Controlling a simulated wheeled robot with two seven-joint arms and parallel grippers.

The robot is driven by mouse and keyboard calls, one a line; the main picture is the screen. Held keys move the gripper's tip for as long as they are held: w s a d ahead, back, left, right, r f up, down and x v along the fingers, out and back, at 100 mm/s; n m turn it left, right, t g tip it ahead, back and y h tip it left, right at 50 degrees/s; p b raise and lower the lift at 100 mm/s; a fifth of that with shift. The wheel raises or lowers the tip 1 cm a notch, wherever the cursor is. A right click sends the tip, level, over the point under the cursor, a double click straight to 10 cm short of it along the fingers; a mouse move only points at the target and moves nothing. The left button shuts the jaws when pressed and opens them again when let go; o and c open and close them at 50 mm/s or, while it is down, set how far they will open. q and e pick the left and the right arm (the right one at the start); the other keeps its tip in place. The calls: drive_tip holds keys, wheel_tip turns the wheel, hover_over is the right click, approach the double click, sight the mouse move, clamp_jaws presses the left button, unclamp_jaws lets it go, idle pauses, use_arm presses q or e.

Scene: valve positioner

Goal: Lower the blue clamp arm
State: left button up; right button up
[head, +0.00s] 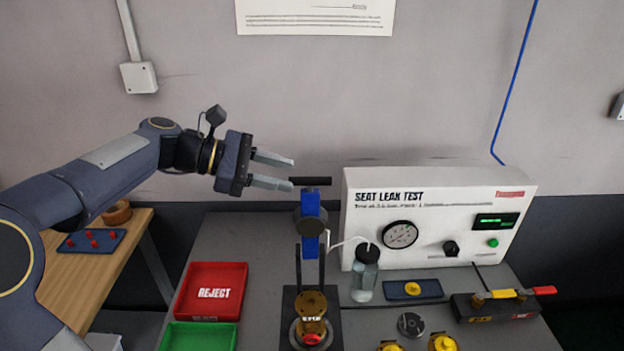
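The blue clamp arm (311,243) stands upright above a brass valve body (312,305) on a dark fixture base. A black crossbar handle (316,181) sits at its top, and a round dark pad is at its middle. My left gripper (293,174) comes in from the left with its two pale fingers apart and nothing between them. Its fingertips are close to the left end of the handle; I cannot tell whether the lower one touches it. My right gripper is not in view.
The white seat leak test panel (440,260) stands right of the clamp. A clear bottle with a black lid (365,272) is close by on the right. Red reject tray (211,291) and green tray (198,337) lie left. Bench between tray and fixture is clear.

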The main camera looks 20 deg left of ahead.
sight(298, 178)
use_arm(q)
drive_tip(key=x, duration=0.6)
drive_tip(key=shift+d+f+p, duration=0.15)
drive_tip(key=shift+d+p, duration=0.15)
drive_tip(key=shift+p, duration=0.05)
clamp_jaws()
